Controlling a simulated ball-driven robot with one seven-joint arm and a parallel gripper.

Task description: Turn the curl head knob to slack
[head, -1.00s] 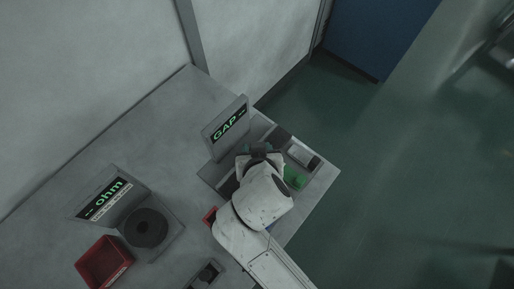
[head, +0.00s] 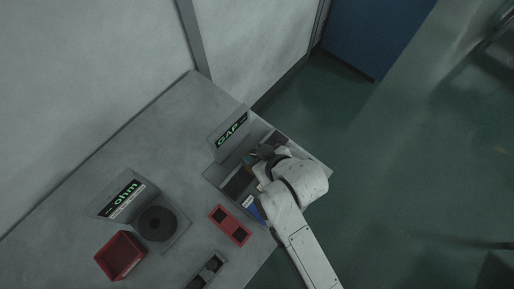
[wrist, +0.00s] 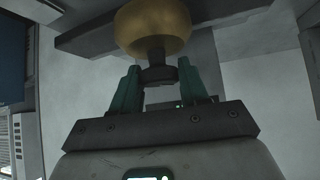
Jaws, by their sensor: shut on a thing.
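The curl head shows in the wrist view as a rounded brass-coloured head (wrist: 153,27) above a short dark knob (wrist: 157,76). My gripper (wrist: 158,84) has its two green fingers on either side of the dark knob and is shut on it; the exact contact is hard to see. In the head view my gripper (head: 258,155) is over the grey station with the "GAP --" display (head: 231,130), and my wrist hides most of the curl head there. Whether the knob stands at slack cannot be read.
A second station (head: 158,223) with a round dark disc and an "-- ohm" display (head: 122,197) stands at left. A red bin (head: 120,256), a red two-pocket tray (head: 229,225), a dark tray (head: 207,270) and a blue piece (head: 254,209) lie nearby. The wall (head: 90,70) bounds the bench.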

